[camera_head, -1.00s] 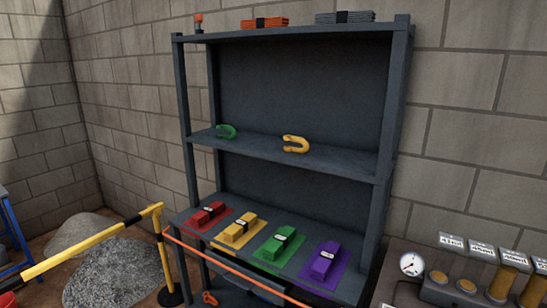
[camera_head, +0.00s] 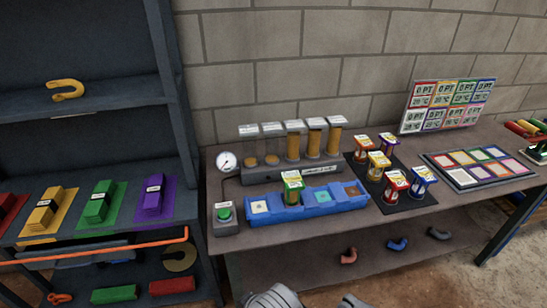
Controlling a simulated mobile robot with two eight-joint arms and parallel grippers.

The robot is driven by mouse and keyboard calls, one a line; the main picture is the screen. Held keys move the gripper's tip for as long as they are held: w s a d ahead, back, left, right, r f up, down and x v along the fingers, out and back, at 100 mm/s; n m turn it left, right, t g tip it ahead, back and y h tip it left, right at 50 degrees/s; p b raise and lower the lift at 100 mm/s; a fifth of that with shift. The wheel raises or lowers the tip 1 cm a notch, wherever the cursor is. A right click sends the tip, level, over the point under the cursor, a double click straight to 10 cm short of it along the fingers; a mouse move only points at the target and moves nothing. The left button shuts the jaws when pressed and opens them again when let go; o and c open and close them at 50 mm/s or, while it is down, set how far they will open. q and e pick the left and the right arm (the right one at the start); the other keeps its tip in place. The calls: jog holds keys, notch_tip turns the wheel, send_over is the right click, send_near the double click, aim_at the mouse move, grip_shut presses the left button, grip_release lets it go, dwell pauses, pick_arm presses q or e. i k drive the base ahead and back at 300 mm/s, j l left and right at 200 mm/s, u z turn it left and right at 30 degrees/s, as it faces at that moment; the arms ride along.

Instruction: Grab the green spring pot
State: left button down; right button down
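The other compartments hold no pot. Pale grey rounded parts at the bottom edge look like my own arm. Neither gripper's fingers show.
Red, yellow and blue pots stand on a black mat (camera_head: 424,205) right of the tray. A green button box (camera_head: 225,217) is left of it. Tall amber cylinders (camera_head: 314,139) and a gauge (camera_head: 228,161) stand behind. The dark shelf (camera_head: 130,143) is at left.

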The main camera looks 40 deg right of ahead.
aim_at(293, 183)
jog(key=z, duration=1.65)
